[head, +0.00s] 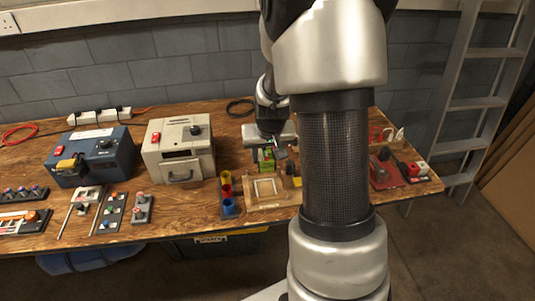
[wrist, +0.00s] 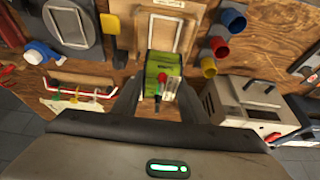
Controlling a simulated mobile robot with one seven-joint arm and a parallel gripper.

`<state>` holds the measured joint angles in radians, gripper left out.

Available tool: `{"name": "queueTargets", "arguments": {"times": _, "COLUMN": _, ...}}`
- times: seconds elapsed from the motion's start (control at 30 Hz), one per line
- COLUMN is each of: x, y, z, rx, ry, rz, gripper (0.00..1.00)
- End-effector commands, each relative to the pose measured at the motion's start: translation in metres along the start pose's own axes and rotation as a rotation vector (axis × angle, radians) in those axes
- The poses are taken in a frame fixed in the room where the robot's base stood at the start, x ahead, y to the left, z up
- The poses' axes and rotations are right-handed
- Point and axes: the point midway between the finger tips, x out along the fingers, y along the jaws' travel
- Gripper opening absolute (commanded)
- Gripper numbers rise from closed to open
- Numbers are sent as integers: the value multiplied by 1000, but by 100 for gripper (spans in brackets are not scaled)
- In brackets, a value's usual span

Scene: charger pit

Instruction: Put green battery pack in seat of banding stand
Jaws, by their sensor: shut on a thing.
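The green battery pack (wrist: 163,66) is between the fingers of my gripper (wrist: 160,92) in the wrist view, with small red and dark parts on its near end. In the head view the pack (head: 265,166) shows green below my gripper (head: 271,141), just behind a wooden frame piece (head: 265,190). My gripper is shut on the pack. The frame piece (wrist: 166,38) lies just beyond the pack in the wrist view. I cannot tell for sure which thing is the banding stand, or whether the pack touches anything beneath it.
Yellow, red and blue cups (head: 227,190) stand left of the frame piece. A cream box (head: 179,149) and a blue box (head: 95,155) are further left. A red device (head: 384,172) is right of my arm, which hides part of the table.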

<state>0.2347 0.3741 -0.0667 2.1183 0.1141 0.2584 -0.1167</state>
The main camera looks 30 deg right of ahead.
Motion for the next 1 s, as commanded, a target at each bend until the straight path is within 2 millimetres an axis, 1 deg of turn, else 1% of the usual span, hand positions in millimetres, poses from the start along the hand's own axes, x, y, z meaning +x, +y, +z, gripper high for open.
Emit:
{"name": "queueTargets", "arguments": {"times": 0.03, "x": 6, "y": 0, "z": 2, "rx": 0, "ry": 1, "rz": 0, "gripper": 4}}
{"name": "queueTargets", "arguments": {"times": 0.5, "x": 50, "y": 1, "z": 20, "rx": 0, "ry": 2, "rz": 1, "gripper": 4}}
{"name": "queueTargets", "arguments": {"times": 0.63, "x": 54, "y": 1, "z": 22, "rx": 0, "ry": 2, "rz": 1, "gripper": 4}}
{"name": "queueTargets", "arguments": {"times": 1.0, "x": 54, "y": 0, "z": 21, "rx": 0, "ry": 2, "rz": 0, "gripper": 4}}
